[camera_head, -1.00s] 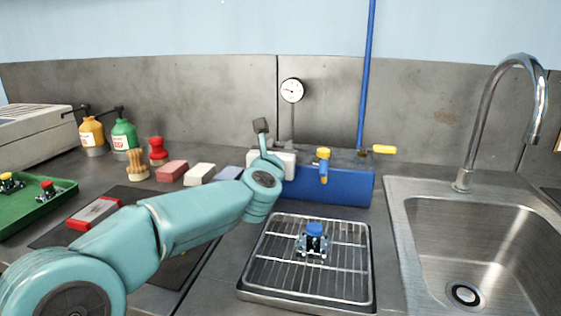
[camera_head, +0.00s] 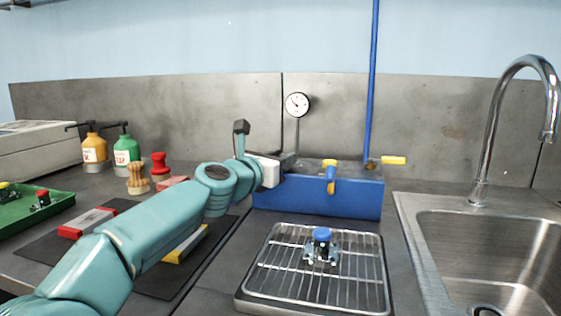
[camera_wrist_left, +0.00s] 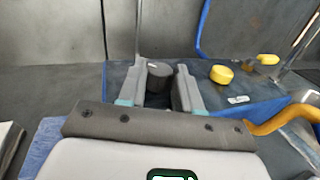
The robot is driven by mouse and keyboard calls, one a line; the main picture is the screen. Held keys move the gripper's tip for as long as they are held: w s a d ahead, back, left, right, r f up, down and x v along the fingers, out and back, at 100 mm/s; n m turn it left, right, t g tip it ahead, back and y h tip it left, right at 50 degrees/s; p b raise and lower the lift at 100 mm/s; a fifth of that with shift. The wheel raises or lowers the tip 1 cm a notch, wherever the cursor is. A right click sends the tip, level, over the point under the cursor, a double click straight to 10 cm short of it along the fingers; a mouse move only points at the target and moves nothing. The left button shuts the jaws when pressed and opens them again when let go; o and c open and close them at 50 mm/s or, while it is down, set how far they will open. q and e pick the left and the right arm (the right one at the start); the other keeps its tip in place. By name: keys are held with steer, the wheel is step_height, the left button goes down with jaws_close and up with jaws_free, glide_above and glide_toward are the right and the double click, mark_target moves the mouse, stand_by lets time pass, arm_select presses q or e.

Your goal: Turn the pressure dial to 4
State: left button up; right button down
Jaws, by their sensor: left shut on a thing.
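My left gripper (camera_head: 287,161) is at the back left of the blue box (camera_head: 330,197). In the left wrist view its two fingers (camera_wrist_left: 162,80) are shut on a dark round dial (camera_wrist_left: 160,74) on top of the box, one finger on each side. My arm and gripper hide the dial in the head view, and I cannot read a number on it. A round white gauge (camera_head: 297,105) stands on a thin stem behind the box. Its needle shows, but its figures are too small to read. My right gripper is not in view.
A blue pipe (camera_head: 371,80) rises behind. In front is a wire-rack tray (camera_head: 262,278) with a blue-topped device (camera_head: 322,240). A sink (camera_head: 490,245) lies right.

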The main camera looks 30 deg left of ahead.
arm_select(q)
steer(key=o, duration=1)
steer(key=shift+o, duration=0.2)
steer(key=s+a+b, duration=0.1)
steer(key=s, duration=1.5)
steer(key=shift+s+b, duration=0.15)
steer(key=shift+b, duration=0.2)
